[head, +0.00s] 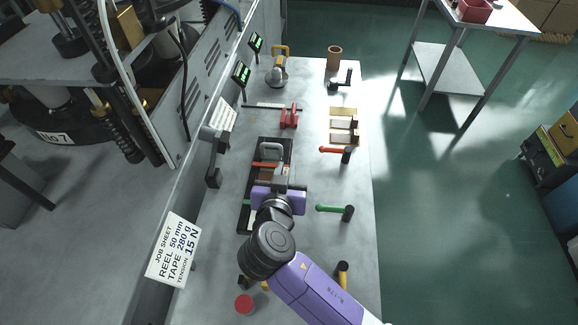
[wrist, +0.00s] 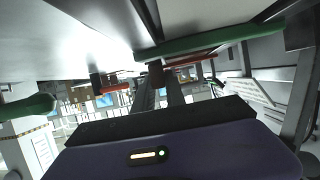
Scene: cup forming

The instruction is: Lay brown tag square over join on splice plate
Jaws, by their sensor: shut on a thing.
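The splice plate (head: 247,217) is a long dark plate on the bench, left of its middle. A grey handled clamp (head: 270,153) and an orange-brown strip (head: 267,169) show on its far part. My purple gripper (head: 281,178) is low over the plate, its fingers pointing towards the far end. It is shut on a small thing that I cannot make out. My gripper also shows in the wrist view (wrist: 163,84), close to a green bar (wrist: 210,40). My wrist hides part of the plate and the join. I cannot clearly identify the brown tag.
A tan rack (head: 344,113) stands on the right of the bench, with an orange-handled lever (head: 335,150) and a green-handled lever (head: 333,209) nearer. A red clamp (head: 289,117) stands beyond the plate. A black bracket (head: 214,165) is to its left.

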